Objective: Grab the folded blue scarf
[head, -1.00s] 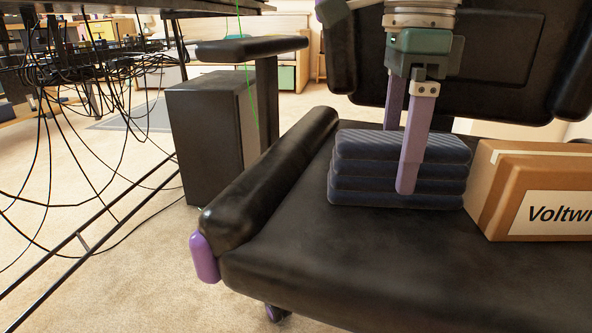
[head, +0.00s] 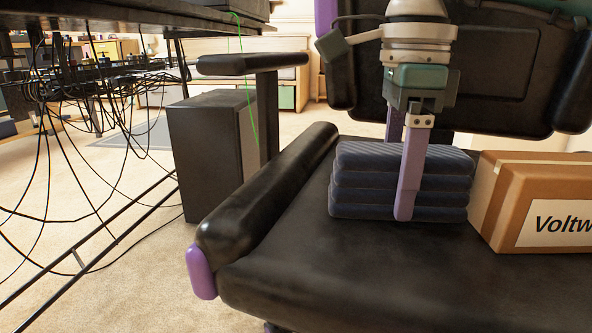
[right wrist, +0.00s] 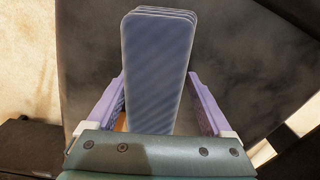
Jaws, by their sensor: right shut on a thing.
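The folded blue scarf (head: 360,185) is a neat stack of several dark blue ribbed layers on the seat of a black chair (head: 380,270). My right gripper (head: 401,185) reaches down over it from above, shut on it. One purple finger lies down the scarf's near side, its tip close to the seat. The far finger is mostly hidden behind the stack. In the right wrist view, the scarf (right wrist: 158,70) lies between the two purple fingers of my right gripper (right wrist: 157,85). The scarf still appears to rest on the seat. My left gripper is not in view.
A cardboard box (head: 500,205) sits on the seat just right of the scarf. The chair's padded side (head: 265,195) is to the left, its backrest (head: 490,65) behind. A dark cabinet (head: 205,150) and hanging cables (head: 60,120) are farther left.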

